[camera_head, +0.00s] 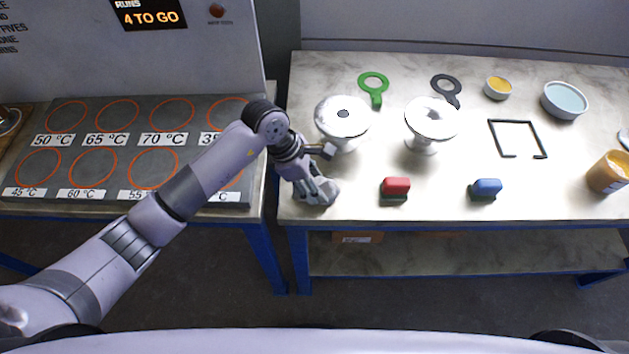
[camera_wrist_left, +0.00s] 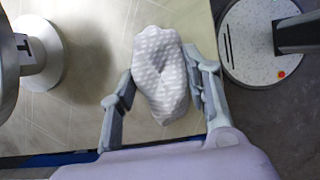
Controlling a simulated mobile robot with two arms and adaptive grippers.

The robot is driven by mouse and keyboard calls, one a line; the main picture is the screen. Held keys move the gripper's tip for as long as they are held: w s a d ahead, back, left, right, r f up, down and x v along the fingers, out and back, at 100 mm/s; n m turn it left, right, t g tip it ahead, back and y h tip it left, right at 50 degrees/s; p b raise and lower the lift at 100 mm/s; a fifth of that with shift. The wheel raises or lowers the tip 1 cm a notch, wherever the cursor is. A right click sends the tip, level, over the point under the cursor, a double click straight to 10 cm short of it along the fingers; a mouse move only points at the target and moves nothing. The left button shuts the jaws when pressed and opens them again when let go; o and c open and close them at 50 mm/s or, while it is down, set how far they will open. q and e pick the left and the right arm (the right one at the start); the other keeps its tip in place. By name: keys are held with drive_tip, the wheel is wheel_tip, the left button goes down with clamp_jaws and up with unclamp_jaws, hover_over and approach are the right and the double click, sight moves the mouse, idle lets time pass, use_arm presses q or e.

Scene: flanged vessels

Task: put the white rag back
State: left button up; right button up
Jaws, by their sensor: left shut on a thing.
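The white rag (camera_wrist_left: 160,72), pale and dimpled, is crumpled between the two fingers of my left gripper (camera_wrist_left: 162,100) in the left wrist view. The fingers are shut on it. In the head view my left gripper (camera_head: 320,192) is low at the left front corner of the pale worktable (camera_head: 340,208), in front of the left flanged vessel (camera_head: 338,128). The gripper mostly hides the rag there. I cannot tell whether the rag touches the table. My right gripper is not in view.
A second flanged vessel (camera_head: 428,120) stands to the right. A red block (camera_head: 396,186) and a blue block (camera_head: 486,187) lie near the front edge. A black square outline (camera_head: 517,122) is empty. Green (camera_head: 376,98) and dark (camera_head: 452,98) ring tools lie behind. An orange jar (camera_head: 608,173) stands right.

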use_arm(q)
drive_tip(key=o, duration=0.5)
drive_tip(key=shift+f, duration=0.15)
drive_tip(key=o, duration=0.5)
drive_tip(key=shift+r, duration=0.3)
drive_tip(key=shift+b+v, duration=1.2)
drive_tip(key=shift+v, duration=4.7)
